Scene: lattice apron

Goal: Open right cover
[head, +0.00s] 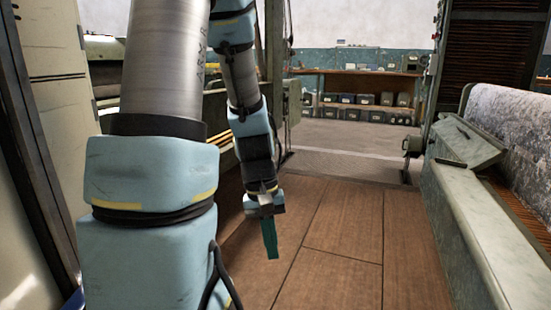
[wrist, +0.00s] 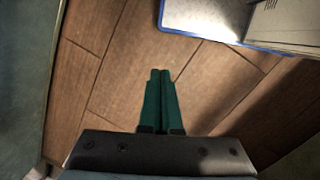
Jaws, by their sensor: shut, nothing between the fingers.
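On the right in the head view, a pale grey-green panel (head: 468,140) sits on top of the long bench-like casing (head: 460,215). It looks like a cover and appears tilted; I cannot tell for sure whether it is the right cover. A small dark bar (head: 450,162) lies at its near edge. My gripper (head: 270,256) hangs over the wooden floor, left of the casing and well apart from it. Its green fingers are together and empty, as the wrist view (wrist: 160,74) also shows. No cover is recognisable in the wrist view.
The brown plank floor (head: 335,235) is clear between my arm and the casing. A pale blue-edged object (wrist: 205,18) is at the wrist view's top. Shelves with several dark boxes (head: 360,105) stand far back.

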